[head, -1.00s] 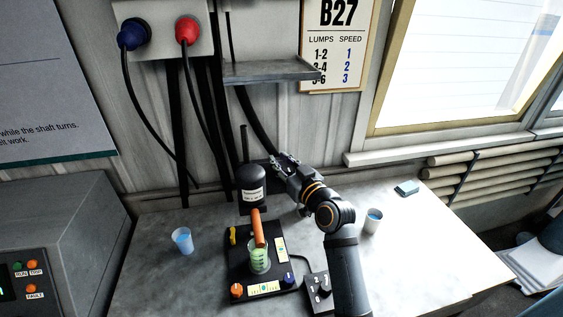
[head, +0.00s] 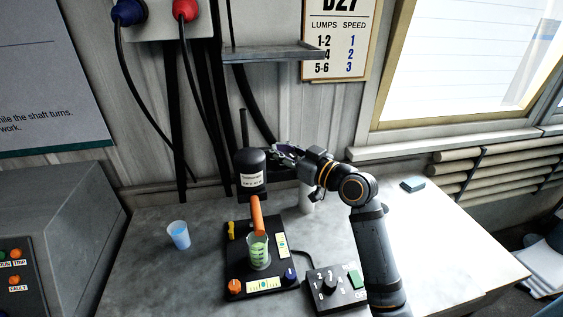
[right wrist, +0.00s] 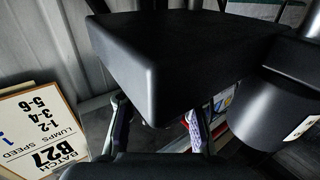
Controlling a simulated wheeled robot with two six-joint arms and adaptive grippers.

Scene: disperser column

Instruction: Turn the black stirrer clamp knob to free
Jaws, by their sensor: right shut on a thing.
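The black stirrer motor (head: 251,170) with a white label stands over the black base plate (head: 238,262). An orange shaft piece (head: 257,214) slants down from it into a beaker of green liquid (head: 258,253). My right gripper (head: 283,152) is beside the motor's upper right side, shut on the clamp knob, which its fingers and the clamp hide. In the right wrist view, the fingers (right wrist: 160,128) reach past a large black block (right wrist: 185,62), with the dark motor body (right wrist: 262,110) to the right. The knob's turn cannot be read. My left gripper is out of view.
A cup of blue liquid (head: 179,235) stands left of the base. A white cylinder (head: 307,197) stands behind my right arm. A dial box (head: 335,288) with a green switch sits front right. A shelf (head: 275,53) hangs above; the table's right side is mostly clear.

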